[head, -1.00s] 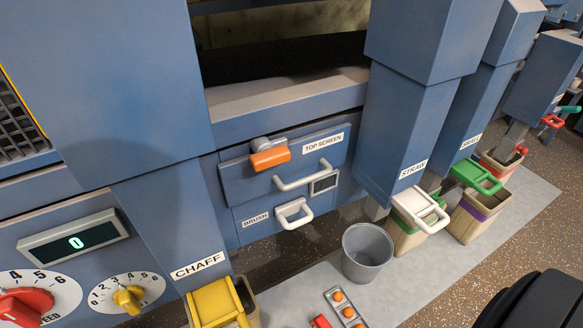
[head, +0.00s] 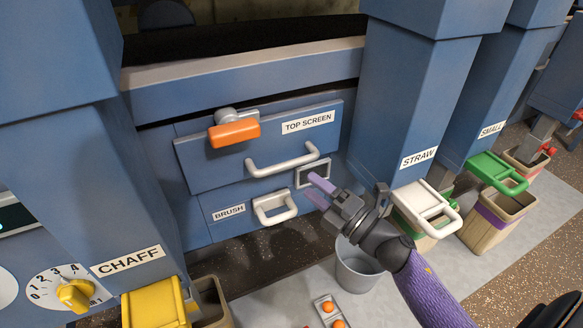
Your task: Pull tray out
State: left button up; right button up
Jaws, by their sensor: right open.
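The drawer front labelled TOP SCREEN (head: 215,165) is blue, with a light bar handle (head: 283,165) and an orange latch lever (head: 234,133) at its upper part. Below it is the BRUSH drawer (head: 228,229) with a white handle (head: 275,210). Both fronts look closed against the machine. My right gripper (head: 317,192) is open and empty, its purple fingers pointing left, in front of the small framed window and to the lower right of the TOP SCREEN handle. It appears apart from the handle. My left gripper is not in view.
A grey bucket (head: 358,272) stands on the floor below my right gripper. The STRAW chute with white handle (head: 427,205) and the SMALL chute with green handle (head: 498,172) are to the right. The CHAFF chute with yellow gate (head: 155,303) is at lower left.

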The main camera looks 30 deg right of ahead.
aim_at(285, 163)
jog(key=x, duration=0.8)
grip_shut()
jog(key=shift+f, duration=0.1)
dwell(1.0)
